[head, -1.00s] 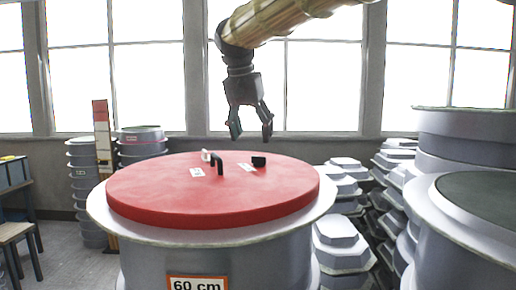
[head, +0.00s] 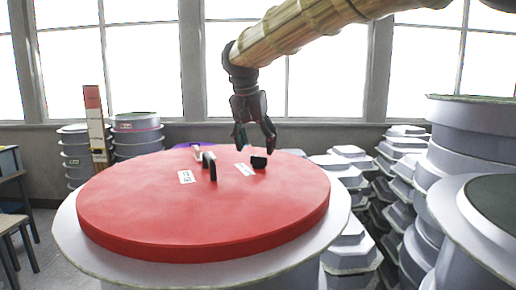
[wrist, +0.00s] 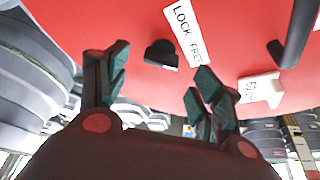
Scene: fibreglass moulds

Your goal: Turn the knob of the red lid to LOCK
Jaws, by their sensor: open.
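The red lid (head: 205,215) lies flat on a large round grey mould in the head view. The small black knob (head: 259,162) stands on the lid's far right part; it also shows in the wrist view (wrist: 161,53). Beside it is a white label (wrist: 185,32) reading LOCK and FREE. The knob's pointing direction is hard to make out. My gripper (head: 255,143) is open and empty, pointing down just above the knob. In the wrist view its two dark green fingers (wrist: 160,68) stand apart, with the knob showing between and beyond them.
A black arched handle (head: 209,166) and a small white piece (head: 197,153) stand on the lid left of the knob. Stacked grey moulds (head: 470,150) crowd the right, with octagonal moulds (head: 350,165) behind. More stacks (head: 137,132) and a stool (head: 15,225) are at left.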

